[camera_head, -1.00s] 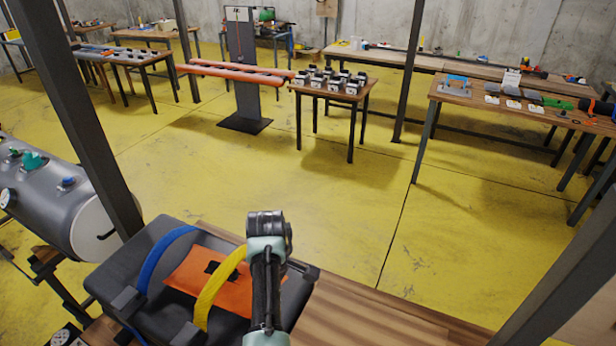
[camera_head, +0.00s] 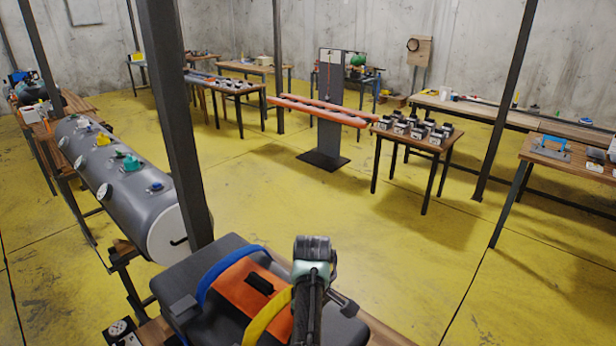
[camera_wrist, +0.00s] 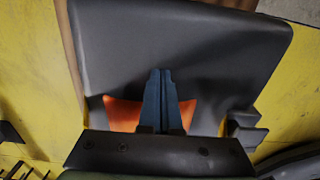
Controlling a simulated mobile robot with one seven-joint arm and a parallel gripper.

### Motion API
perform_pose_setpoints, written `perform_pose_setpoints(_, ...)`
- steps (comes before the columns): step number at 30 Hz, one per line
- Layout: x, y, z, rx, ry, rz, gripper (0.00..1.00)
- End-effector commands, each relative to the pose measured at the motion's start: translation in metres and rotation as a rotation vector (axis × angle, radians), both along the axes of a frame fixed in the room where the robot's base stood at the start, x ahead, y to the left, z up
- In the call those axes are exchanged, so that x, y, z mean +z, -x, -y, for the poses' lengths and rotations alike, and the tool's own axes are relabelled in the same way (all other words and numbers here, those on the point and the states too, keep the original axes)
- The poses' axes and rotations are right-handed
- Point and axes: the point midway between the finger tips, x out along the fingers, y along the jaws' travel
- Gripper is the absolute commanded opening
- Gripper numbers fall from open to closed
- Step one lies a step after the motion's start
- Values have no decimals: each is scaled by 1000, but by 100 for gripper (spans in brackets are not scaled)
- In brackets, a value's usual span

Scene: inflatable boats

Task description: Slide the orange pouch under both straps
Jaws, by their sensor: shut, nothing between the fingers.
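The orange pouch (camera_head: 236,288) lies flat on a dark grey padded surface (camera_head: 178,282), with a black piece on top. A blue strap (camera_head: 206,284) arches at the pouch's left end; I cannot tell whether that end is under it. A yellow strap (camera_head: 264,317) arches over the pouch's right part, and some orange shows beyond it. My gripper (camera_wrist: 160,74) is shut and empty in the wrist view, with orange of the pouch (camera_wrist: 122,114) on both sides of its fingers. I cannot tell whether they touch it. In the head view my arm hides the fingertips.
A dark post (camera_head: 176,120) stands just behind the pad. A grey tank (camera_head: 124,190) with coloured valves lies to the left. Dark buckles sit at the strap ends. Farther tables stand across a clear yellow floor (camera_head: 330,215).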

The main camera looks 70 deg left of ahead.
Motion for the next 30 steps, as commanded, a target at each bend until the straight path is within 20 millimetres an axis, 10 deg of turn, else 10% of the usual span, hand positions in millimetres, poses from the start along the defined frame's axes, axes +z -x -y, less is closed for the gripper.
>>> perform_pose_setpoints(15, 92, -3, 2, -2, -2, 2, 0)
perform_pose_setpoints(30, 108, -21, -1, -67, -83, 31, 0)
